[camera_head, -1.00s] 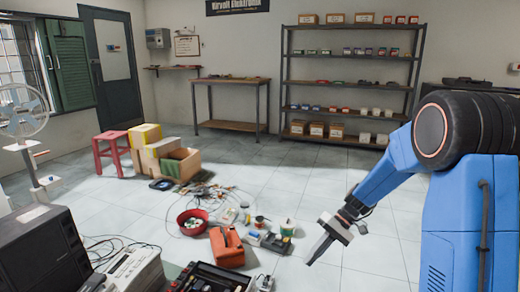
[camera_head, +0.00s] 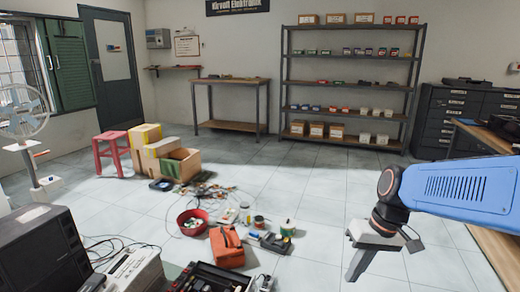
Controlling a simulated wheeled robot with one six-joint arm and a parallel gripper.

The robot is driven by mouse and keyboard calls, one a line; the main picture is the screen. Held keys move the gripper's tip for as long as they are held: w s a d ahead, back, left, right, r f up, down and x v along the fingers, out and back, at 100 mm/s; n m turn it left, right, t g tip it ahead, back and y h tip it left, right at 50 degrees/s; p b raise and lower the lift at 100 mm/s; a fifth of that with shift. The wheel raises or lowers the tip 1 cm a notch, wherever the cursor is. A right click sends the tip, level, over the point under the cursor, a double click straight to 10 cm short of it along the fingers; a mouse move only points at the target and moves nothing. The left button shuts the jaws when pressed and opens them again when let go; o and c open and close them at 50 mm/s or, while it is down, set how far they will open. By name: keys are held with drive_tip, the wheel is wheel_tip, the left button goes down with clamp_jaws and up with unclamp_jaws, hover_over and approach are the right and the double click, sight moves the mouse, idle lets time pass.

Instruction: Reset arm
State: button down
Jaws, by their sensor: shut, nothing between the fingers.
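My gripper (camera_head: 355,262) is at the lower right, in the air with tiled floor behind it. It is shut and empty, its grey fingers pointing down and a little left. My blue arm (camera_head: 465,190) comes in from the right edge, roughly level. The gripper is apart from the objects on the floor to its left.
An orange toolbox (camera_head: 227,248), a red bowl (camera_head: 193,222), wires and small cans lie on the floor left of the gripper. Cardboard boxes (camera_head: 180,163) and a red stool (camera_head: 112,152) stand farther back. A wooden bench (camera_head: 497,250) is at right. Floor before the shelf (camera_head: 350,85) is clear.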

drive_tip(key=s+d+r+t+h, duration=0.1)
drive_tip(key=s+d+t, duration=0.1)
drive_tip(key=s, duration=0.3)
drive_tip(key=s+d+r+m+t+h, duration=0.1)
drive_tip(key=s+d+t+h, duration=0.1)
drive_tip(key=s, duration=0.3)
drive_tip(key=shift+s+d+r, duration=0.35)
drive_tip(key=shift+d+r, duration=0.05)
drive_tip(key=shift+d, duration=0.3)
